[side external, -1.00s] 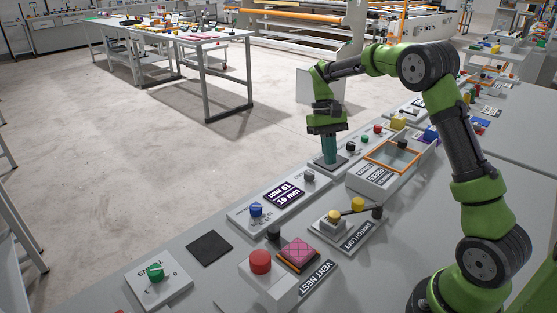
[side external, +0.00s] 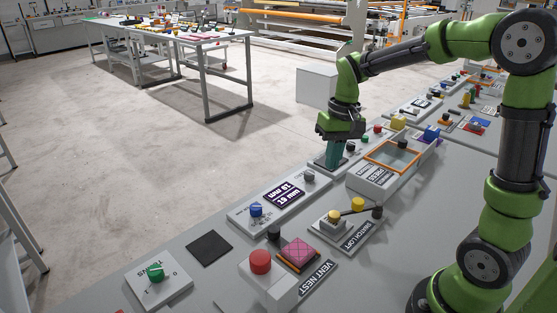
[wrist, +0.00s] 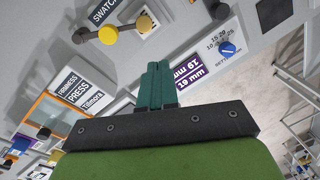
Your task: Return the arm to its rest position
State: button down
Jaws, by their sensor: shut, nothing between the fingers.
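My green arm ends in my gripper (side external: 334,158), whose teal fingers point down near the panel between the dark display and the orange-rimmed box in the side view. The fingers are shut and hold nothing. In the wrist view my gripper (wrist: 158,72) shows its teal fingers together, with the panel behind them. From the side view I cannot tell whether the fingertips touch the dark pad below. My upper arm rises on the right and the forearm reaches left across the table.
The orange-rimmed box (side external: 391,155) stands right of my gripper. The purple display (side external: 285,194), blue knob (side external: 256,209), yellow-knobbed lever (side external: 357,204), red button (side external: 260,261) and pink patterned block (side external: 298,254) lie nearer the camera. Bare table shows at the front right.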

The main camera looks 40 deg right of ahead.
jog(key=s+a+r+t, duration=0.3)
jog(key=s+a, duration=0.1)
jog(key=s, duration=0.2)
jog(key=s+a+r+n+t+y, duration=0.1)
jog(key=s+a+r+t, duration=0.2)
jog(key=s+a, duration=0.2)
jog(key=shift+s+r+n+t, duration=0.3)
jog(key=shift+s, duration=0.2)
